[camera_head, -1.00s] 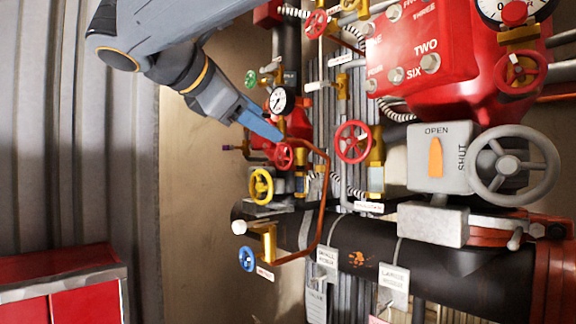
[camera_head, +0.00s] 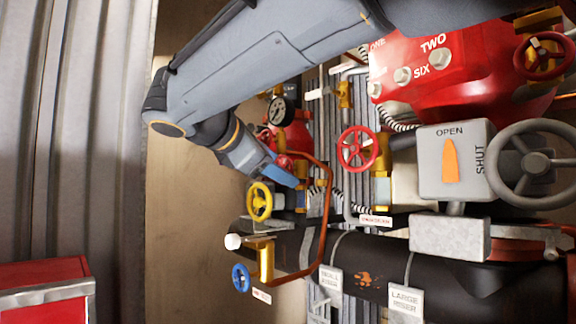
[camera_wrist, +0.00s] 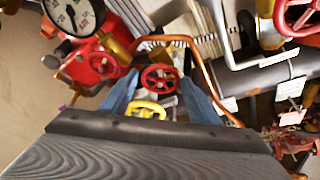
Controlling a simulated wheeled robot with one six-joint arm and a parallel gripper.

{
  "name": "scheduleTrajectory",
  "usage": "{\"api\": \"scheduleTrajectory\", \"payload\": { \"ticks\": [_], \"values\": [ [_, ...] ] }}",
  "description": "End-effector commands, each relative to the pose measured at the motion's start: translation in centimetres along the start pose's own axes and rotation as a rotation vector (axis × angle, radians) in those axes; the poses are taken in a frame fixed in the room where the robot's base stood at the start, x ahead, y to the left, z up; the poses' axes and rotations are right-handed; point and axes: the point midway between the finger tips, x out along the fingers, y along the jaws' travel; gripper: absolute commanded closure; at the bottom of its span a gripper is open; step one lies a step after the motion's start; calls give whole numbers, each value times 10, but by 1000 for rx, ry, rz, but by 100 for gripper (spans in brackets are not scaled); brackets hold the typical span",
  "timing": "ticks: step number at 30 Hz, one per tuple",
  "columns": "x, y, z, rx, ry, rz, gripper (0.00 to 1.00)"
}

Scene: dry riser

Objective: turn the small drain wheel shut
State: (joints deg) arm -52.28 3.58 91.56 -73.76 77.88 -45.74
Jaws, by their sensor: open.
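Several small hand wheels are in view, and I cannot read which one is marked as the drain. In the head view a blue wheel (camera_head: 241,277) sits on a brass valve (camera_head: 265,260) at lower left, a yellow wheel (camera_head: 259,201) is above it, and a small red wheel (camera_head: 284,161) is mostly hidden beside my gripper (camera_head: 288,177). In the wrist view my gripper's blue fingers (camera_wrist: 158,82) are spread and empty. The red wheel (camera_wrist: 160,78) appears between them, with the yellow wheel (camera_wrist: 146,110) lower. Contact cannot be told. The blue wheel is not visible there.
A copper pipe (camera_head: 328,215) bends close to the right of my gripper. A pressure gauge (camera_head: 281,111) and another red wheel (camera_head: 357,149) are nearby. A grey OPEN/SHUT box (camera_head: 450,185) and large grey wheel (camera_head: 530,163) stand right. Bare wall (camera_head: 190,240) is clear at left.

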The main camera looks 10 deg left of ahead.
Motion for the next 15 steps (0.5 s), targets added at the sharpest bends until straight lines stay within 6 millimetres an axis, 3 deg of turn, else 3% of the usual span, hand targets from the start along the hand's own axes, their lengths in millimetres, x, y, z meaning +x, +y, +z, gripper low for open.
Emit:
{"api": "scheduleTrajectory", "payload": {
  "ticks": [6, 14, 15],
  "values": [
    [16, 0, 1, 2, -1, -2, 45],
    [18, 0, 1, 2, -1, -2, 45],
    [18, 0, 1, 2, -1, -2, 51]
  ]
}}
